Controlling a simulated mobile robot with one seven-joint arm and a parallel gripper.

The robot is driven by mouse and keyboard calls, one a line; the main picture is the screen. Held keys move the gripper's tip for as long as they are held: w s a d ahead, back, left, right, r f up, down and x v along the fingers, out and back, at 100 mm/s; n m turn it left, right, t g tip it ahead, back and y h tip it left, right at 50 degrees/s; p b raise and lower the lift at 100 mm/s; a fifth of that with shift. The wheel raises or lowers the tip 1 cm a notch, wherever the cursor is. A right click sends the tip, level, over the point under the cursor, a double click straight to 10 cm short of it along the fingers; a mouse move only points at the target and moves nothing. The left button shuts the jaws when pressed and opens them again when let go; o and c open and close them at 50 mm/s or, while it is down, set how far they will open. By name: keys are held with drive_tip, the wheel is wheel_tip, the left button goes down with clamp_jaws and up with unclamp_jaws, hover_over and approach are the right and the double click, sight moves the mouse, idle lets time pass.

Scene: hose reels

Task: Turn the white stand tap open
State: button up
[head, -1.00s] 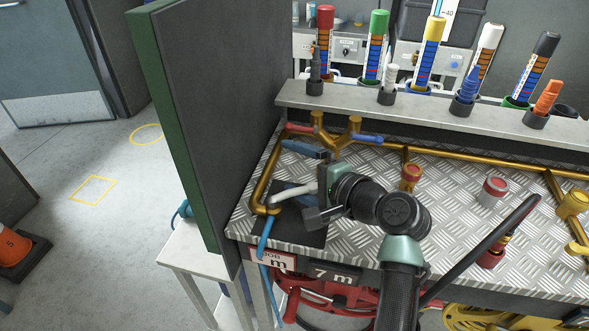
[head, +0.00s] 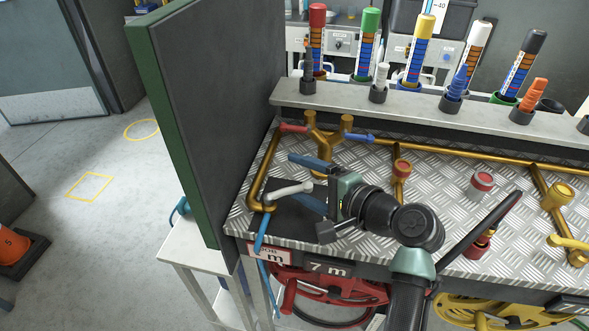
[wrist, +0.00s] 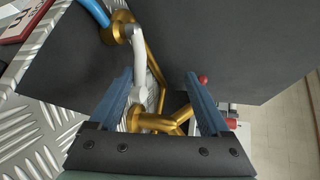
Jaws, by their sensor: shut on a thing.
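The white stand tap has a white lever (head: 287,194) on a brass fitting (head: 256,205) at the left end of the bench. The lever points right, toward my gripper (head: 312,182). In the wrist view the white lever (wrist: 139,62) runs down between the blue fingers of my gripper (wrist: 163,92), close beside the left finger. A blue hose (head: 262,232) hangs below the fitting.
A tall dark panel (head: 215,110) stands just left of the tap. A brass pipe manifold (head: 322,150) with red and blue levers lies behind my gripper. Hose reels (head: 345,285) hang below.

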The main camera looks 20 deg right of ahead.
drive_tip(key=p+v, duration=0.5)
drive_tip(key=v, duration=0.6)
drive_tip(key=shift+s+f, duration=0.3)
drive_tip(key=shift+p, duration=0.35)
idle(0.4)
